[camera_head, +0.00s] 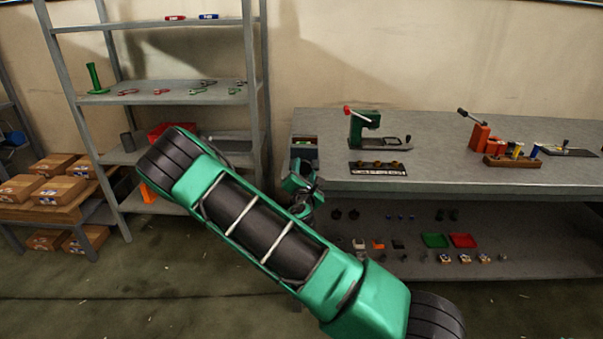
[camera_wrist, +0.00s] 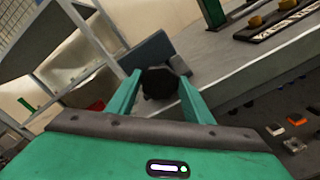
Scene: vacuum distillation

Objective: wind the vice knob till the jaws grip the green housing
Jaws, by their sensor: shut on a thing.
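The vice (camera_head: 304,143) sits at the left end of the workbench, mostly behind my arm in the head view. In the wrist view its blue-grey body (camera_wrist: 153,48) shows just beyond my fingers. The dark round knob (camera_wrist: 160,84) is on its near side. My gripper (camera_wrist: 159,92) has one green finger on each side of the knob and is shut on it. In the head view my gripper (camera_head: 303,183) is at the bench's left front corner. I cannot make out the green housing or the gap between the jaws in either view.
The workbench (camera_head: 440,170) holds a green press (camera_head: 365,128), a dark plate with brass knobs (camera_head: 378,168) and an orange device (camera_head: 480,136). A shelf rack (camera_head: 250,70) stands close on the left. Small parts lie on the bench's lower shelf (camera_head: 500,272).

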